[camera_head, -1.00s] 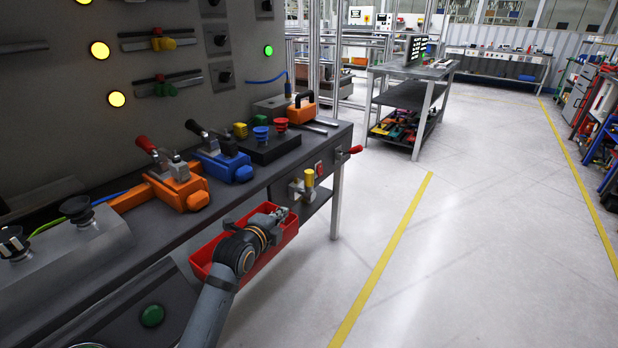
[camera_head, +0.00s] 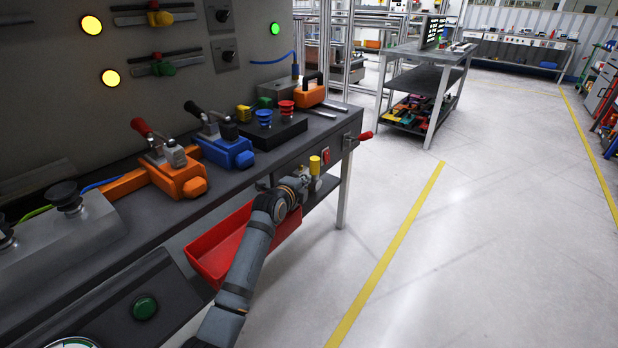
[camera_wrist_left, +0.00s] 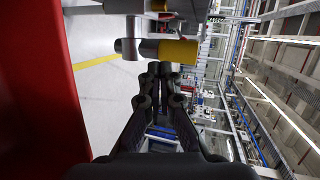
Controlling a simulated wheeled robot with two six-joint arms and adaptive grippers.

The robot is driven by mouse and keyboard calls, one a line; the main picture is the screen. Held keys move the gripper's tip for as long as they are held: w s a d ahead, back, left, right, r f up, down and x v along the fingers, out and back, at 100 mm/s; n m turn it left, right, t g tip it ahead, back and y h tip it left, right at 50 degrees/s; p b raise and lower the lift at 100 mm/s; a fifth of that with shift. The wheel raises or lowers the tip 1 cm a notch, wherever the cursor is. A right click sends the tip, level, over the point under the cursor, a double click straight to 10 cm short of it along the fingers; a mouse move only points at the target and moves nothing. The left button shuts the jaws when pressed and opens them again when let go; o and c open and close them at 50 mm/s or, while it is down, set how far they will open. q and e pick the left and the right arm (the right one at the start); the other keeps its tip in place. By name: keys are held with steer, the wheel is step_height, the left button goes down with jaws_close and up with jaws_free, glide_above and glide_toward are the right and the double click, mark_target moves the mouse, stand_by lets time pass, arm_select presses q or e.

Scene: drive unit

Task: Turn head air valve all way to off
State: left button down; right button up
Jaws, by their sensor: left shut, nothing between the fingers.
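A small metal valve fitting with a yellow cylindrical knob (camera_head: 315,166) sits under the bench's front edge, near its far end. The knob (camera_wrist_left: 178,51) and grey fitting (camera_wrist_left: 131,46) also show in the left wrist view, just beyond my fingertips. A red-handled lever (camera_head: 362,136) sticks out from the bench corner. No readable label shows which one is the head air valve. My left gripper (camera_head: 302,181) is beside the yellow-knobbed fitting; its fingers (camera_wrist_left: 160,72) are shut and empty. I cannot tell whether they touch the knob. My right gripper is out of view.
A red tray (camera_head: 205,258) hangs below the bench front, under my left arm. Orange (camera_head: 178,176) and blue (camera_head: 226,150) lever units stand on the bench. A green button (camera_head: 145,307) is at the near front. The floor to the right is clear.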

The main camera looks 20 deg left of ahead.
mark_target(313, 170)
arm_select(q)
steer(key=shift+w+d, duration=0.15)
steer(key=shift+w, duration=1.65)
steer(key=shift+r, duration=0.1)
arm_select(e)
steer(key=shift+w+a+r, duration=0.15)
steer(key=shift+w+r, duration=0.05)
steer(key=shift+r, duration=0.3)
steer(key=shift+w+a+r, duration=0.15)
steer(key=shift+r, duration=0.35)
